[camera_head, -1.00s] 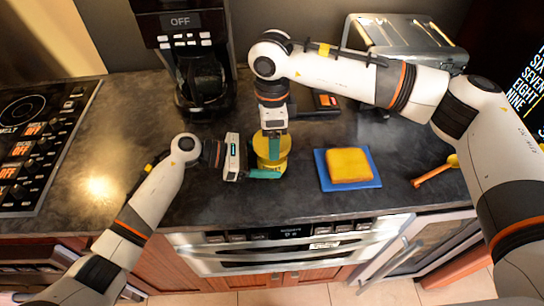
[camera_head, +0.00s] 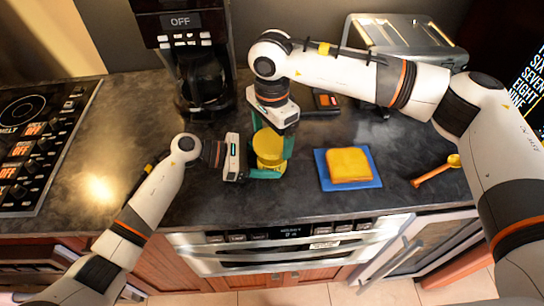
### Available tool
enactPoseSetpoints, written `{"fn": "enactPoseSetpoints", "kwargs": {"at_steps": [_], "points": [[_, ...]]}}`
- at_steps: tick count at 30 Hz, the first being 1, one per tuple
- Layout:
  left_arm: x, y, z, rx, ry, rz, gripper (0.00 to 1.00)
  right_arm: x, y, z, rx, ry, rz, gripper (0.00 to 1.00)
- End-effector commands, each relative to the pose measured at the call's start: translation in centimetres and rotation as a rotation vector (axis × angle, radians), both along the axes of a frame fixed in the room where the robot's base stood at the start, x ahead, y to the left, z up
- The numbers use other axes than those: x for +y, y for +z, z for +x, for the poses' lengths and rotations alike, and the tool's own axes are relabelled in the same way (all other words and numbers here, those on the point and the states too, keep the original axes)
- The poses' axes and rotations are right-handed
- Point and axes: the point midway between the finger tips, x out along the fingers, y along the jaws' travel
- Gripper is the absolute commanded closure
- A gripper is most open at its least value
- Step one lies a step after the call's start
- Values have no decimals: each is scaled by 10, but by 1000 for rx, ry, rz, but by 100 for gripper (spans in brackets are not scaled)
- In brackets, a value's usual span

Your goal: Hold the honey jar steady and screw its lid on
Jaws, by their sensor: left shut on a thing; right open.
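The honey jar (camera_head: 268,163) stands upright on the dark counter, amber yellow, with its round yellow lid (camera_head: 268,145) on top. I cannot tell how tightly the lid is seated. My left gripper (camera_head: 262,171) comes in low from the left and is shut on the jar body. One teal finger shows along the jar's front; the other is mostly hidden. My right gripper (camera_head: 272,136) points down from above. Its teal fingers are spread open, one on each side of the lid, with a gap between them.
A yellow sponge (camera_head: 349,164) lies on a blue cloth (camera_head: 321,180) to the right. A wooden spoon (camera_head: 432,176) lies farther right. A coffee maker (camera_head: 180,20) and a toaster (camera_head: 420,38) stand behind. A cooktop (camera_head: 40,140) is at left. The counter's front edge is close.

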Motion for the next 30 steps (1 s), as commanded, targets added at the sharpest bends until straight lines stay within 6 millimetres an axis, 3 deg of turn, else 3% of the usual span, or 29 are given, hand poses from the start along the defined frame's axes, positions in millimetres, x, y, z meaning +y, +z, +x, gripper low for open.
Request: {"fn": "enactPoseSetpoints", "kwargs": {"at_steps": [18, 23, 30], "points": [[0, -1, -1, 1, -1, 1, 77, 0, 0, 0, 1, 598, 0, 12], [0, -1, -1, 1, -1, 1, 77, 0, 0, 0, 1, 679, 0, 12], [0, -1, -1, 1, -1, 1, 77, 0, 0, 0, 0, 965, 1, 12]]}}
